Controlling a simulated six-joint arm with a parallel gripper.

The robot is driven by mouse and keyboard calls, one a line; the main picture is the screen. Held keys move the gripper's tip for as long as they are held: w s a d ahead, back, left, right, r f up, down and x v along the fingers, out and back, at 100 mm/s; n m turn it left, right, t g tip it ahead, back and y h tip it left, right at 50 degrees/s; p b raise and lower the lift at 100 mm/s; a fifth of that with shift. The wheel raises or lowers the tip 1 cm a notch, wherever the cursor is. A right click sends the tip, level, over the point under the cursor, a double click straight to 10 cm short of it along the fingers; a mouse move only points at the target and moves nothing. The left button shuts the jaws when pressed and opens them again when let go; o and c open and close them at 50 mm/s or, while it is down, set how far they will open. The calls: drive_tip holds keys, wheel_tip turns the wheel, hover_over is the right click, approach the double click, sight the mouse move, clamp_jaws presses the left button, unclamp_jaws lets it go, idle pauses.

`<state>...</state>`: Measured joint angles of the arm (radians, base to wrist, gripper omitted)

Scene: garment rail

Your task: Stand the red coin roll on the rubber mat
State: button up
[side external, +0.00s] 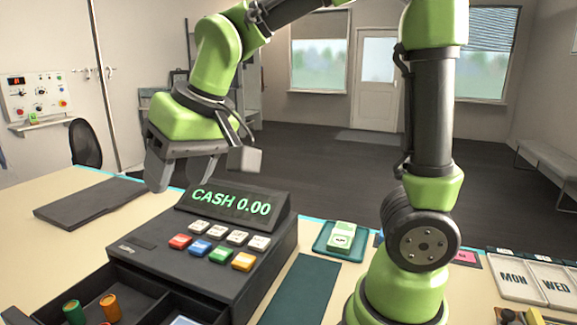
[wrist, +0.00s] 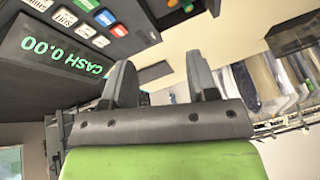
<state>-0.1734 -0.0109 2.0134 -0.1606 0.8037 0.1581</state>
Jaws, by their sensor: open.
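My gripper (side external: 203,168) is open and empty, above the counter on the far left side of the cash register. The open register drawer holds an upright green roll (side external: 74,311) and an orange roll (side external: 110,306). A flat dark grey mat (side external: 88,203) lies on the counter, left of the register.
The cash register (side external: 270,265) stands between my gripper and my base. A dark teal mat (side external: 300,290) lies to its right. A teal tray (side external: 324,247) with banknotes sits behind that. Pale counter is bare around the grey mat.

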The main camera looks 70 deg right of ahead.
drive_tip(key=s+d+r+t, duration=0.1)
drive_tip(key=s+d+r, duration=0.1)
drive_tip(key=s, duration=0.4)
drive_tip(key=shift+s+r+m, duration=0.2)
drive_tip(key=shift+s+m, duration=0.2)
drive_tip(key=shift+o, duration=0.5)
drive_tip(key=s+t, duration=0.1)
drive_tip(key=s, duration=0.6)
drive_tip(key=shift+d+f+m+y, duration=0.3)
drive_tip(key=shift+d+f+y, duration=0.1)
drive_tip(key=shift+f, duration=0.05)
drive_tip(key=shift+s, duration=0.1)
